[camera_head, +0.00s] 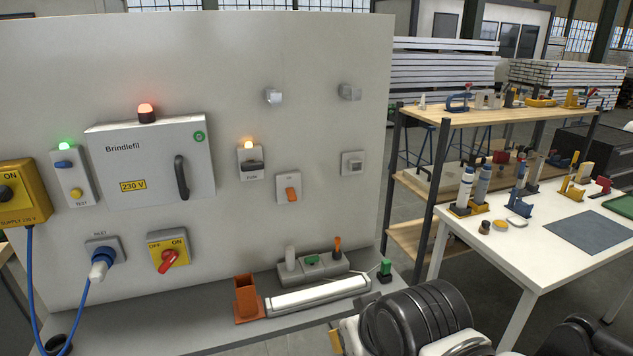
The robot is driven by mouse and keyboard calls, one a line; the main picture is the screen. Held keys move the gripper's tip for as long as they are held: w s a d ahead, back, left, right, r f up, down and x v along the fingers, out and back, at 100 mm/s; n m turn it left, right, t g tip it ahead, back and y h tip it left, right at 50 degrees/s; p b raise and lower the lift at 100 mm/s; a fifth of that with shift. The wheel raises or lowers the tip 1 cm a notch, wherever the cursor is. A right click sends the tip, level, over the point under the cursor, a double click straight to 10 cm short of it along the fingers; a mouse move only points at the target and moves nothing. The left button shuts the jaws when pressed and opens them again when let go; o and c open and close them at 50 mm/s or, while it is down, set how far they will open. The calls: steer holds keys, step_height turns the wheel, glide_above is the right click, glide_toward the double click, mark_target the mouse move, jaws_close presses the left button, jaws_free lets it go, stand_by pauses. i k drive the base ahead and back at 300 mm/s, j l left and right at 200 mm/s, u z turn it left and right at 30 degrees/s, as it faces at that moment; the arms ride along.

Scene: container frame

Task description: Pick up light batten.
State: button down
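The light batten (318,295), a long white bar with grey ends, lies on the grey ledge (215,334) at the foot of the upright panel. It is slightly slanted, its right end farther back. An orange holder (248,300) stands at its left end and a small green-and-black piece (385,270) stands near its right end. My arm's black and white links show at the bottom, right of and in front of the batten. I cannot make out my gripper's fingers in this view.
A grey block with levers and a green button (312,264) sits behind the batten. The panel (230,60) carries a Brindlefil box (150,160), switches and lamps. A blue cable (33,290) hangs at left. A white table (545,225) and wooden shelf (500,115) stand at right.

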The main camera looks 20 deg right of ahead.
mark_target(307, 298)
steer(key=i+j, duration=0.5)
steer(key=i+j+z, duration=0.15)
steer(key=i+j, duration=0.35)
steer(key=j, duration=0.1)
